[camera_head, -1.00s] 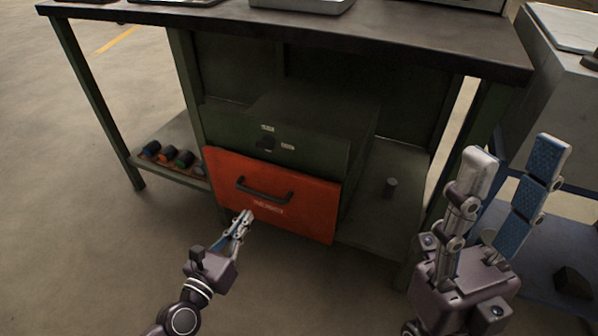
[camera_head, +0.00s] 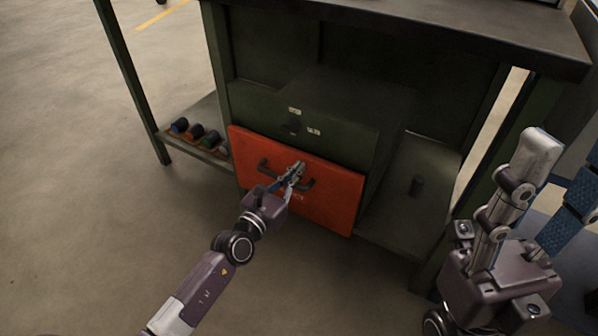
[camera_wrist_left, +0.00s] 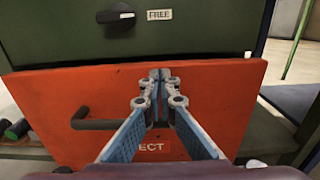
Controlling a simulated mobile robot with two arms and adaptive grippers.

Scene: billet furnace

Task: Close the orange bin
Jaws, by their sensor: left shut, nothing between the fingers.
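The orange bin (camera_head: 337,205) is in the lower part of a green cabinet under the workbench. Its front looks nearly in line with the cabinet; I cannot tell if a small gap remains. It has a dark bar handle (camera_head: 266,170) and a label, partly hidden, reading "...ECT" in the left wrist view (camera_wrist_left: 152,147). My left gripper (camera_head: 297,168) is shut and empty, in front of the bin at the handle. In the left wrist view its fingertips (camera_wrist_left: 159,76) are together before the orange front, hiding part of the handle; contact is unclear. My right gripper (camera_head: 560,165) is open and empty at the right.
A dark knob (camera_head: 292,127) and small labels are on the green cabinet (camera_head: 345,138) above the bin. Several coloured cylinders (camera_head: 195,133) lie on the left lower shelf. A small dark cylinder (camera_head: 416,186) stands on the right shelf. The floor (camera_head: 90,220) at left is clear.

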